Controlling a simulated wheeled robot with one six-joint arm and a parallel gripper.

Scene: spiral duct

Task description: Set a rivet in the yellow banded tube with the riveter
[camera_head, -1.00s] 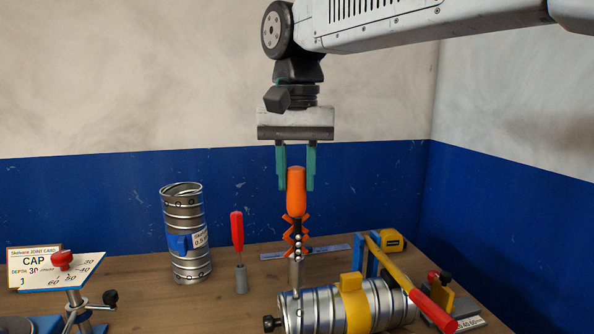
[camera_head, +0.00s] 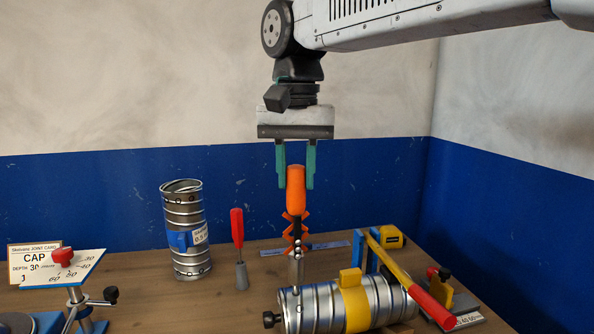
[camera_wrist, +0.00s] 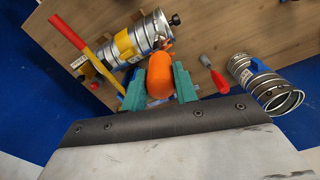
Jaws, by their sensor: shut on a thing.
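The riveter (camera_head: 296,190) has an orange handle, orange crossed links and a metal nose pointing down. My gripper (camera_head: 296,180) has teal fingers on either side of the orange handle and is shut on it; the handle also shows between the fingers in the wrist view (camera_wrist: 160,78). The yellow banded tube (camera_head: 318,310) is a ribbed metal tube lying on its side on the bench, with a yellow band (camera_head: 355,303) around it. The riveter stands upright over the tube's left part. Its nose reaches down to the tube's top; I cannot tell whether it touches.
A ribbed tube with a blue band (camera_head: 187,255) stands upright at left. A red-handled tool (camera_head: 238,245) stands beside it. A lever with a red grip (camera_head: 430,305) is at right. A card (camera_head: 32,262) and a stand with a red knob (camera_head: 63,258) are at far left.

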